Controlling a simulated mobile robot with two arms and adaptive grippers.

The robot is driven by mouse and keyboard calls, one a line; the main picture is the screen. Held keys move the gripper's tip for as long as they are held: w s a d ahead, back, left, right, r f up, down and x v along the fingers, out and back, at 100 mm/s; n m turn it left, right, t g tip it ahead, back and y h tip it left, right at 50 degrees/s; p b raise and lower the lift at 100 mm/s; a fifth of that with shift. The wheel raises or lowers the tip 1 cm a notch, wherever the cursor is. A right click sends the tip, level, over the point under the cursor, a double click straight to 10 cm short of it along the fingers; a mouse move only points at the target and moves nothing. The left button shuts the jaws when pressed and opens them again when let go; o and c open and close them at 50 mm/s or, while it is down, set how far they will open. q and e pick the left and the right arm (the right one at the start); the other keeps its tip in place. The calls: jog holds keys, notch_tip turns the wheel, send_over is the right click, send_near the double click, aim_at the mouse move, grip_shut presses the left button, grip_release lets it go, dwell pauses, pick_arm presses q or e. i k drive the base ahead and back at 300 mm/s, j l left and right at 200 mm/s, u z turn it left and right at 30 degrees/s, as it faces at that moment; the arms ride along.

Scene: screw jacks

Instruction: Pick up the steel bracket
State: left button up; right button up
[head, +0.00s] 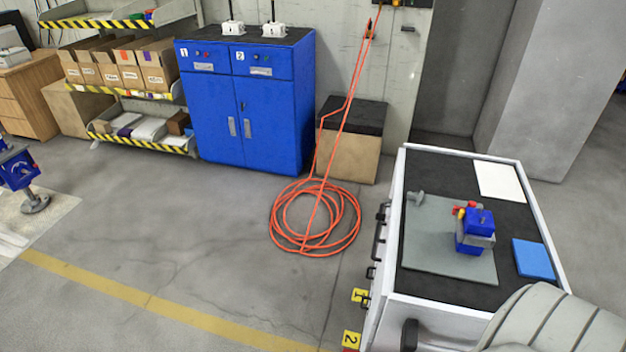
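A small grey metal piece (415,198) lies on the grey-green mat (425,250) near its far left corner. It may be the steel bracket, but it is too small to tell its shape. A blue and grey block-like assembly (475,231) stands on the mat's right side, with small red and yellow parts at its left. Neither gripper shows. A grey rounded part at the bottom right, likely my own arm, covers the cart's near right corner.
The mat lies on a white cart with a black top (450,168), beside a white sheet (499,182) and a blue booklet (533,259). A coiled orange hose (316,250) lies on the floor left of the cart. A blue cabinet (240,130) stands behind.

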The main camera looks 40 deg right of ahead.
aim_at(413, 197)
jog(key=i+j+u, duration=0.1)
jog(key=i+j, duration=0.2)
jog(key=i, duration=0.15)
jog(key=i+j, duration=0.2)
jog(key=i, duration=0.25)
jog(key=i+z, duration=0.25)
jog(key=z, duration=0.2)
jog(key=i+z, duration=0.2)
jog(key=z, duration=0.3)
jog(key=i+j+z, duration=0.2)
jog(key=z, duration=0.25)
jog(key=i+z, duration=0.2)
jog(key=z, duration=0.3)
jog(key=i+j+z, duration=0.1)
jog(key=z, duration=0.35)
jog(key=i+j+z, duration=0.2)
jog(key=z, duration=0.3)
jog(key=i+j+z, duration=0.1)
jog(key=z, duration=0.4)
